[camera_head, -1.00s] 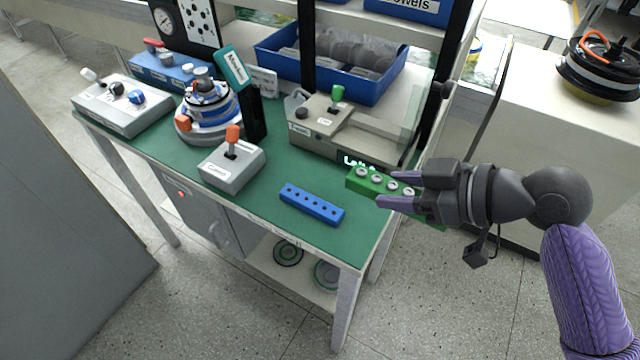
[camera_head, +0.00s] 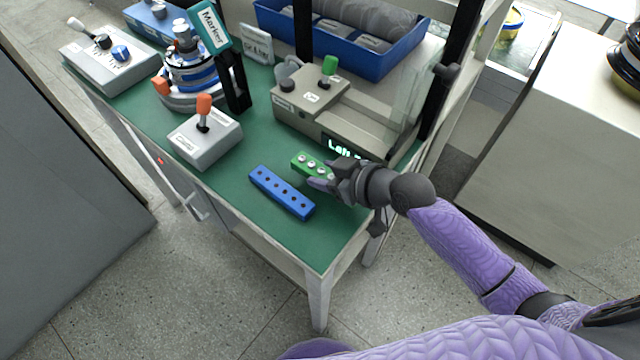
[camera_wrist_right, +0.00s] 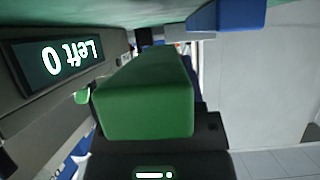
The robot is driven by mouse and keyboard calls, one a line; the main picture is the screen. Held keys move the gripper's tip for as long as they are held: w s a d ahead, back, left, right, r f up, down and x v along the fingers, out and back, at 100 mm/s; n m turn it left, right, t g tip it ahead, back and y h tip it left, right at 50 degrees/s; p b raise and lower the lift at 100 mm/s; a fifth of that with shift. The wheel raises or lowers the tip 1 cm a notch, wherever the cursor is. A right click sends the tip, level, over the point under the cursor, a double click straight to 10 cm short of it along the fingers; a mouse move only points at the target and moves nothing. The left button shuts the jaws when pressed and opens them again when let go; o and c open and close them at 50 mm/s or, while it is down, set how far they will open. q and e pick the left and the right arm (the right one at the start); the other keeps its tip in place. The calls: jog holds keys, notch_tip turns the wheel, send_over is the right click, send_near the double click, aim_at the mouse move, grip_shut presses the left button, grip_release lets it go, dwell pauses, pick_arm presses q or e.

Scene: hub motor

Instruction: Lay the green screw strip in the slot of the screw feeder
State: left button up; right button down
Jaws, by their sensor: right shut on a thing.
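The green screw strip (camera_head: 309,163), with several pale screw heads along its top, is held in my right gripper (camera_head: 327,176), which is shut on it. It is over the table between the blue strip and the beige device with the lit "Left" display (camera_head: 346,150), which I take for the screw feeder. Whether the strip touches the table is unclear. In the right wrist view the strip's end (camera_wrist_right: 148,108) fills the middle, beside the "Left 0" display (camera_wrist_right: 70,57). I cannot make out the feeder's slot. My left gripper is not in view.
A blue strip with several holes (camera_head: 281,192) lies just in front of the green strip. A grey box with an orange-tipped lever (camera_head: 205,138) stands to the left. A blue bin (camera_head: 405,62) is behind the feeder. The green tabletop's front right corner (camera_head: 325,245) is clear.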

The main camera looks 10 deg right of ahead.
notch_tip(320, 180, down, 3)
jog(key=shift+f+b, duration=0.2)
jog(key=shift+b, duration=0.5)
jog(key=shift+r, duration=0.2)
jog(key=c, duration=0.6)
grip_release()
jog(key=shift+f, duration=0.2)
jog(key=shift+o, duration=0.6)
jog(key=shift+r, duration=0.1)
